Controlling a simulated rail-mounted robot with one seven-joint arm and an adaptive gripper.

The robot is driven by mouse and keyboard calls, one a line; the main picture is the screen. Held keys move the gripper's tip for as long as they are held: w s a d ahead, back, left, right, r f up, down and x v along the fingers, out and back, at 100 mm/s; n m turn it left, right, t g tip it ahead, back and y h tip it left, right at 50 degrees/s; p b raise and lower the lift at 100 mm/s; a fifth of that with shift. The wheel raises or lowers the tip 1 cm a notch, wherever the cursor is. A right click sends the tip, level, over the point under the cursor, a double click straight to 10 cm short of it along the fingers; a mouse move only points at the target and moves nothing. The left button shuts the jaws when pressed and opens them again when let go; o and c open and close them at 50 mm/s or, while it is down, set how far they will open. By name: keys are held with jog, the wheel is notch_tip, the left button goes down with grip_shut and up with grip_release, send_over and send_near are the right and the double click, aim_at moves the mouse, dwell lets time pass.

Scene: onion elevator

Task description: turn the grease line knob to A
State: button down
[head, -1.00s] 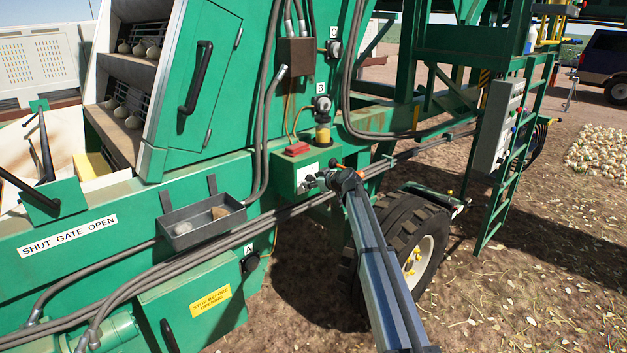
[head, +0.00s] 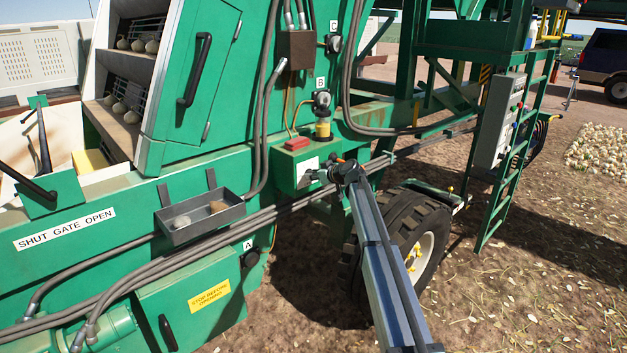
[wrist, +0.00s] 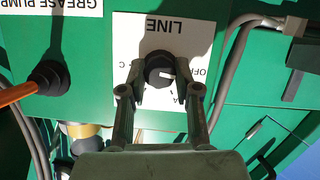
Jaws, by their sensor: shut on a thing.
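The grease line knob (wrist: 158,70) is black and round with a short white mark. It sits on a white plate (wrist: 150,28) lettered LINE, with OFF, A and C around the knob. The white mark points right in the wrist view, toward the OFF lettering; its exact setting is hard to tell. My gripper (wrist: 161,76) is shut on the knob, one finger on each side. In the head view, my gripper (head: 326,174) is at the white plate (head: 308,171) on the green box, and hides the knob.
A red-topped part (head: 297,143) and a yellow-based grease cup (head: 323,128) are above the plate. Grey pipes (head: 280,212) run below the box. A grey tray (head: 201,220) is to the left, and a tire (head: 400,222) stands behind my arm.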

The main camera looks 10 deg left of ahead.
jog(key=m+g+y+b, duration=0.1)
jog(key=m+b, duration=0.1)
jog(key=b, duration=0.1)
jog(key=m+g+y+b, duration=0.1)
jog(key=m+b, duration=0.1)
jog(key=b, duration=0.1)
jog(key=m+g+y+b, duration=0.1)
jog(key=m+b, duration=0.2)
jog(key=shift+w+d+f+y+b, duration=0.15)
jog(key=shift+w+y+b, duration=0.15)
dwell(0.3)
jog(key=c, duration=0.8)
grip_release()
jog(key=shift+s+d, duration=0.1)
jog(key=v, duration=1.1)
jog(key=shift+s+d+r, duration=0.1)
jog(key=shift+d+r, duration=0.1)
jog(key=shift+d, duration=0.15)
